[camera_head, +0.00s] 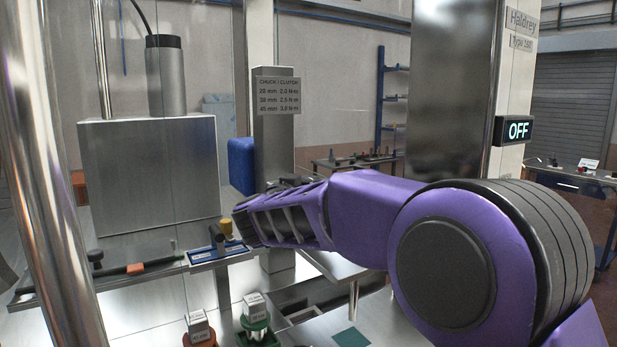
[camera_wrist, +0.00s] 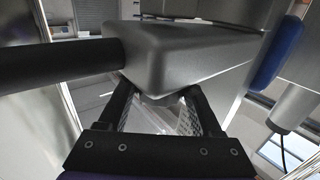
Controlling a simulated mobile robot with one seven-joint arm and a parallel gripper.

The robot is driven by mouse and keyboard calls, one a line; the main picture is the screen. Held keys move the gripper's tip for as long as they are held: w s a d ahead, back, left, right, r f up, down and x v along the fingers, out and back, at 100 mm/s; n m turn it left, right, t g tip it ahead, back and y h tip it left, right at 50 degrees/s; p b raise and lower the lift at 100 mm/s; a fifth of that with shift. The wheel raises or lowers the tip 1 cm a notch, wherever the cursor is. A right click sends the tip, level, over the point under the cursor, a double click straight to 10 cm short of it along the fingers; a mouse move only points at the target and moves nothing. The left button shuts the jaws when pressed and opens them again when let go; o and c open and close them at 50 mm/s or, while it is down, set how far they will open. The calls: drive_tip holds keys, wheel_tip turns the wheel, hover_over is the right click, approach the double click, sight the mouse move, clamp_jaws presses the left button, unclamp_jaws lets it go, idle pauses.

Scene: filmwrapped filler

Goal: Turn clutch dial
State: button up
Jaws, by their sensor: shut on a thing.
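In the wrist view the two black fingers of my gripper (camera_wrist: 160,96) reach up to the underside of a grey metal housing (camera_wrist: 195,50). They close on a dark rounded part there, which I take for the clutch dial (camera_wrist: 156,99); most of it is hidden by the fingers and housing, and no markings show. In the head view my purple arm hides the fingertips and the dial.
A black cylinder (camera_wrist: 70,65) juts left from the housing. A blue pad (camera_head: 241,165) stands by the post. A blue-edged tray (camera_head: 203,257) holds dark and yellow pieces. White-capped items in red (camera_head: 198,333) and green (camera_head: 256,322) holders stand in front. A display (camera_head: 517,130) reads OFF.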

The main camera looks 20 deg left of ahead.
drive_tip(key=m+h, duration=0.2)
drive_tip(key=h, duration=0.1)
drive_tip(key=shift+a+f+g+h+p, duration=0.1)
drive_tip(key=shift+g+h+p, duration=0.2)
drive_tip(key=shift+h+p, duration=0.1)
drive_tip(key=shift+m+g+h, duration=0.6)
drive_tip(key=shift+m+h, duration=0.5)
drive_tip(key=shift+h, duration=0.3)
drive_tip(key=shift+m+g+h, duration=0.6)
drive_tip(key=shift+m+h, duration=0.5)
drive_tip(key=shift+h, duration=0.6)
drive_tip(key=o, duration=1.4)
drive_tip(key=v, duration=1.1)
drive_tip(key=shift+s+a+r, duration=0.2)
drive_tip(key=shift+s+r, duration=0.1)
drive_tip(key=shift+s, duration=0.05)
